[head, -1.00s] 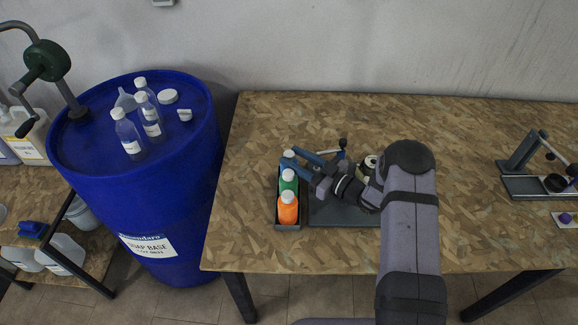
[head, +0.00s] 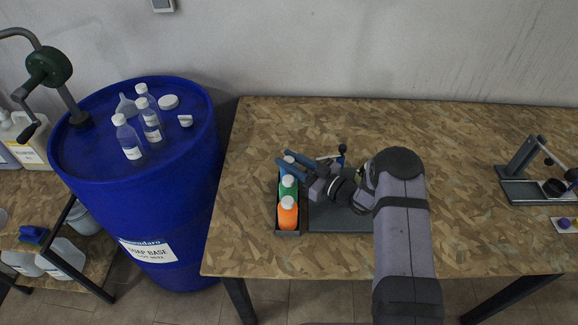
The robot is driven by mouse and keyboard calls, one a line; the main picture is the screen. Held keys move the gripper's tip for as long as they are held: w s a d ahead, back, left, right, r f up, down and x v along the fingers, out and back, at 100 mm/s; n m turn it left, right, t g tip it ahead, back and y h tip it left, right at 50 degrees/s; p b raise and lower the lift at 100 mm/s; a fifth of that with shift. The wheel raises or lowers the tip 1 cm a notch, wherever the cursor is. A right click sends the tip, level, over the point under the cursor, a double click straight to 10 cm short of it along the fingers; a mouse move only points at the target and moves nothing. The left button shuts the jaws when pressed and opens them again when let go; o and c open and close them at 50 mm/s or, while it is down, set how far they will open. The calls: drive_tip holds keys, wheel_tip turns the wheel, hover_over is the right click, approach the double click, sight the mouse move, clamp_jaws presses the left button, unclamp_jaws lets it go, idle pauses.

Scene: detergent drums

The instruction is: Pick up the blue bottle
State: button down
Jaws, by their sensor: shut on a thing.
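The blue bottle (head: 288,161) has a white cap and stands at the back of a small dark tray (head: 287,233) near the left side of the table. It is mostly hidden behind my gripper and the green bottle. My gripper (head: 290,164) reaches in from the right with its blue fingers around the blue bottle, shut on it. A green bottle (head: 289,189) and an orange bottle (head: 287,216) stand in front of it in the same tray, both with white caps.
A dark fixture plate (head: 330,222) lies right of the tray under my arm. A large blue drum (head: 130,205) with clear bottles (head: 128,138) on top stands left of the table. Another fixture (head: 530,185) is at the far right. The back of the table (head: 300,120) is clear.

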drive_tip(key=shift+r, duration=0.15)
drive_tip(key=shift+r+b, duration=0.9)
drive_tip(key=shift+r, duration=4)
